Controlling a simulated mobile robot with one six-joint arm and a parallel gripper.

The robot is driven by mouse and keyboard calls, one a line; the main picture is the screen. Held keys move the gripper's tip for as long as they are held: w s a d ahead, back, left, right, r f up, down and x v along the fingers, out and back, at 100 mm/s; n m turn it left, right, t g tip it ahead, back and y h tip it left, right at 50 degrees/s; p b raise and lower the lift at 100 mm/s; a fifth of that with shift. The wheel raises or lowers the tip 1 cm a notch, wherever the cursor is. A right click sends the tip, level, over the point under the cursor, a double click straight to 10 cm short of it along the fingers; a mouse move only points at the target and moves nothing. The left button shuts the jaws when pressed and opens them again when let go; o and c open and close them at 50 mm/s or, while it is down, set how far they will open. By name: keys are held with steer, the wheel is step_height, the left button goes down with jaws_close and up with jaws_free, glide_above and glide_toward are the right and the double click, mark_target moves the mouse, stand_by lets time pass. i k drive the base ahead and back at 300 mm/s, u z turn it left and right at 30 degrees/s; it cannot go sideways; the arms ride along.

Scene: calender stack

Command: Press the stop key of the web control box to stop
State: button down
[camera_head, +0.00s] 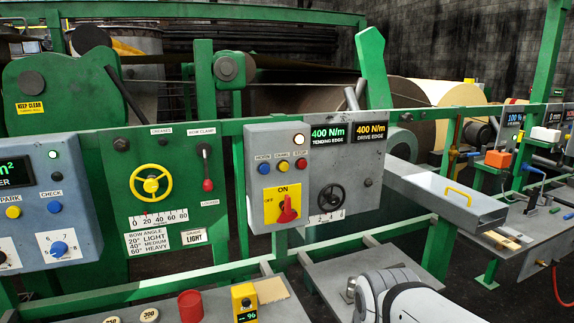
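The web control box is a grey box (345,160) on the green rail at the picture's middle. Its red stop key (300,164) sits at the right end of a short row, under a small label that seems to read STOP. A blue key (264,168) and a yellow key (283,166) are to its left. A lit white lamp (298,139) is above the row. Two displays read 400 N/m, one green for the tending edge and one yellow for the drive edge. My white arm shows at the bottom right, in front of and below the box. My gripper is not in view.
A green panel (158,190) with a yellow handwheel stands left. A grey drawer-like case (430,195) juts out right.

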mark_target(303, 164)
steer(key=i, duration=0.9)
steer(key=z, duration=0.05)
